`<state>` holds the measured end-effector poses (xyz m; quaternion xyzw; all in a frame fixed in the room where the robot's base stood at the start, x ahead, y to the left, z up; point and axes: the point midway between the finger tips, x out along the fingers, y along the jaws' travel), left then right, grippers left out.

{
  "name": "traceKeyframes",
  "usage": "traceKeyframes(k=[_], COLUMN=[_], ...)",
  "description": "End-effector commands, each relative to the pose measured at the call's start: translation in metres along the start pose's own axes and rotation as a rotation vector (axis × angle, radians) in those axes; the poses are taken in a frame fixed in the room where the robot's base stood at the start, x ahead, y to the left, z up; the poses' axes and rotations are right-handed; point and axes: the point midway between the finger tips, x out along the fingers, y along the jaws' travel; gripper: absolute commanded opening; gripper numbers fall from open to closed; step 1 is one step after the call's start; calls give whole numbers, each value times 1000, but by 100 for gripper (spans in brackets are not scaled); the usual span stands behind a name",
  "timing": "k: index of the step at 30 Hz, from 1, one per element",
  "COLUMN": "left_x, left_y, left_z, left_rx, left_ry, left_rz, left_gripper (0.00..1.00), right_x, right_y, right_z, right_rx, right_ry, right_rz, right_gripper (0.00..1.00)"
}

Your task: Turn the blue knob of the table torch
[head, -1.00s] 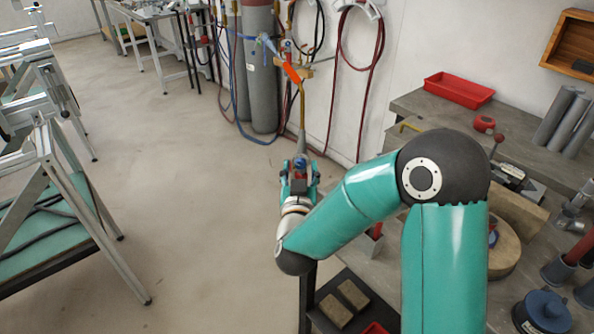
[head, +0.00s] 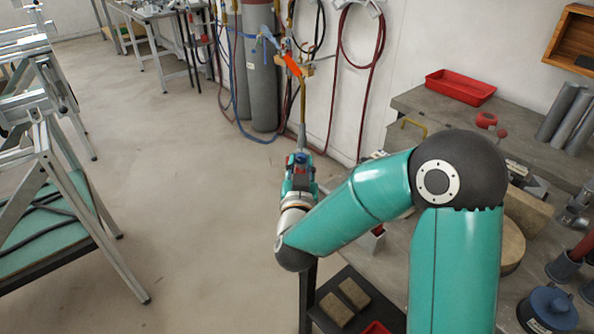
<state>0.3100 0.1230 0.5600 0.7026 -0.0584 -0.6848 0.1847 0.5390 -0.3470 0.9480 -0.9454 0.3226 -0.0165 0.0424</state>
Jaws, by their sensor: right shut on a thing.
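The table torch (head: 302,130) shows as a slim grey and brass tube rising above my right gripper. Its blue knob (head: 300,158) shows at the gripper's tip, with a bit of red beside it. My right gripper (head: 300,168) is shut on the blue knob, seen from behind, and its own body hides most of the contact. My left gripper is not in view.
A grey bench (head: 420,105) with a red tray (head: 460,88) and grey tubes stands at the right. Gas cylinders (head: 262,80) and hoses stand at the back wall. A metal frame jig (head: 75,190) is at the left. The floor between is clear.

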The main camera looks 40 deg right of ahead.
Motion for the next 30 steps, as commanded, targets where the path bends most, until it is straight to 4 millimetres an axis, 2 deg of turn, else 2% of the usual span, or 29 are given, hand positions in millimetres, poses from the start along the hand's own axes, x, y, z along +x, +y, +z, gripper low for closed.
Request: traceKeyframes(k=[18, 30], left_x=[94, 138], left_y=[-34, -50], left_z=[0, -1], left_rx=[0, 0], left_ry=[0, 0], left_rz=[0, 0], left_gripper=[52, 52], right_x=[0, 0], right_y=[-1, -2], right_z=[6, 5], right_rx=[518, 847], right_ry=[39, 54], right_rz=[-2, -3], right_gripper=[0, 0])
